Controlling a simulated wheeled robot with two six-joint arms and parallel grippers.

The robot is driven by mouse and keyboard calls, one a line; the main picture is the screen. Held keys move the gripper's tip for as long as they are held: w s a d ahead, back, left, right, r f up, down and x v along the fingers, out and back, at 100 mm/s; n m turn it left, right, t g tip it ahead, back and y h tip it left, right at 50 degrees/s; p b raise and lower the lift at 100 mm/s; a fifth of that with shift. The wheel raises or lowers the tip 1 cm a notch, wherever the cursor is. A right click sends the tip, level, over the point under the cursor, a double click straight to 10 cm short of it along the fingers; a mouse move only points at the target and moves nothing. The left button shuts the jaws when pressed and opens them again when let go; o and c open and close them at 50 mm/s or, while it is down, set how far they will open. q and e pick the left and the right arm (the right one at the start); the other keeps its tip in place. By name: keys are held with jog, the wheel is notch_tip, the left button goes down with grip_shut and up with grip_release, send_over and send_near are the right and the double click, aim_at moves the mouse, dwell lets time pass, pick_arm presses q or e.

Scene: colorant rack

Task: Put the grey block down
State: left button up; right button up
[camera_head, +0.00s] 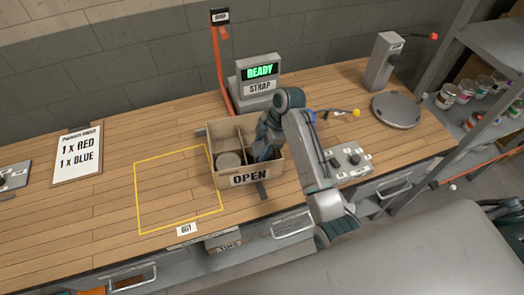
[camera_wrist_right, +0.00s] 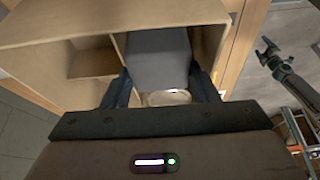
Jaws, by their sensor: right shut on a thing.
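My right gripper (camera_head: 264,153) reaches down into the right side of the open cardboard box (camera_head: 250,180) on the bench. In the right wrist view, the right gripper (camera_wrist_right: 164,92) is shut on the grey block (camera_wrist_right: 160,60), with one dark finger on each side of it. The block is inside or just over a box compartment; whether it touches the bottom cannot be told. A pale round rim (camera_wrist_right: 168,98) shows beside the block. In the head view my gripper and arm largely hide the block. My left gripper is not seen.
A yellow outlined area (camera_head: 178,189) on the bench at left is clear. The strap machine (camera_head: 259,80) stands behind the box. A control panel (camera_head: 348,160) and a round grey plate (camera_head: 396,110) are at right.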

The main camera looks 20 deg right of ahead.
notch_tip(320, 180, down, 3)
jog(key=shift+f+p, duration=0.1)
jog(key=shift+p, duration=0.3)
jog(key=shift+f, duration=0.15)
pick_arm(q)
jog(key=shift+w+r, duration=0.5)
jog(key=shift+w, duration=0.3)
pick_arm(e)
jog(key=shift+f, duration=0.45)
jog(key=o, duration=0.7)
